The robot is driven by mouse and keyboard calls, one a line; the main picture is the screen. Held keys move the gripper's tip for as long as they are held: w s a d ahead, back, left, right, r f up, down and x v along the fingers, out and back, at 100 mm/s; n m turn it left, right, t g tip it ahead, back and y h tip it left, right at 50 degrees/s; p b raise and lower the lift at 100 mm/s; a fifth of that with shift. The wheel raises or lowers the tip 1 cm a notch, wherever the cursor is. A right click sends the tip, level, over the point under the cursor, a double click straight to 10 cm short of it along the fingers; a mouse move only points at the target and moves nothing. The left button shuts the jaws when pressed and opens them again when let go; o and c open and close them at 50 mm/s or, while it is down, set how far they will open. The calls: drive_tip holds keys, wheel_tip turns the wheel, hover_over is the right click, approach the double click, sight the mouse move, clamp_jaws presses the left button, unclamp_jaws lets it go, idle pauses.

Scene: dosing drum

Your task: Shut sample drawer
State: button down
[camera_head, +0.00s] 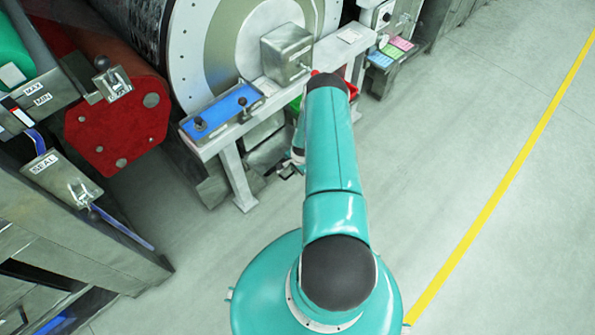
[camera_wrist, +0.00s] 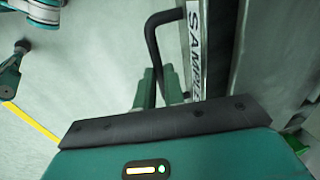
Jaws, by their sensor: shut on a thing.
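In the wrist view the sample drawer front (camera_wrist: 196,50) shows edge-on as an upright grey panel with a white label that begins "SAM". A black bent handle (camera_wrist: 152,45) sticks out from it to the left. My gripper (camera_wrist: 162,92) is shut on the lower part of this handle, with a finger on each side. In the head view my teal arm reaches forward and hides most of the drawer. The gripper's hold cannot be seen there. How far the drawer stands out cannot be told from these frames.
The large drum (camera_head: 215,45) stands behind a bench with a blue tray (camera_head: 222,108) and a metal box (camera_head: 287,52). A red bin (camera_head: 352,88) shows beside my arm. Floor at right is clear.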

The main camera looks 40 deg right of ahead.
drive_tip(key=shift+w, duration=1.35)
drive_tip(key=c, duration=1.5)
unclamp_jaws()
drive_tip(key=shift+w, duration=0.1)
drive_tip(key=shift+r, duration=0.1)
drive_tip(key=s+r, duration=0.1)
drive_tip(key=r, duration=0.8)
drive_tip(key=s+r, duration=0.1)
drive_tip(key=r, duration=0.3)
drive_tip(key=shift+s+r, duration=0.2)
drive_tip(key=shift+s, duration=0.15)
